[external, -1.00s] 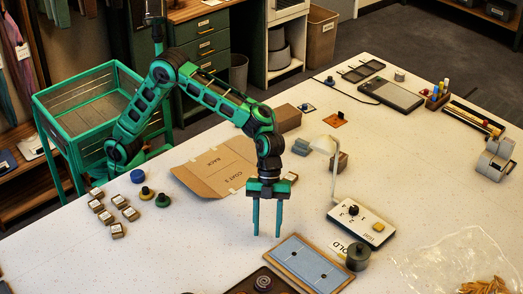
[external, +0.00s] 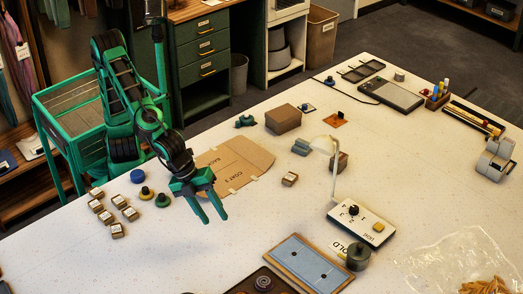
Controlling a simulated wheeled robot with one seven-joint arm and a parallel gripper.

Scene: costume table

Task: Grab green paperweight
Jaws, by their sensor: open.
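A small dark green round piece with a knob on top (external: 163,201), which looks like the green paperweight, stands on the white table at the left. A yellow-based one with a dark knob (external: 146,193) and a blue round one (external: 137,176) stand just behind it, to the left. My gripper (external: 215,219) is open and empty, tilted, with its fingers pointing down and to the right. It is above the table, to the right of the green piece and apart from it. The flat brown cardboard lies partly behind my gripper.
Several small labelled boxes (external: 117,230) lie left of the knobbed pieces. The flat cardboard (external: 236,164) lies behind. A lamp on a white base (external: 362,228) and a blue framed board (external: 299,262) stand right. The table front of my gripper is clear.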

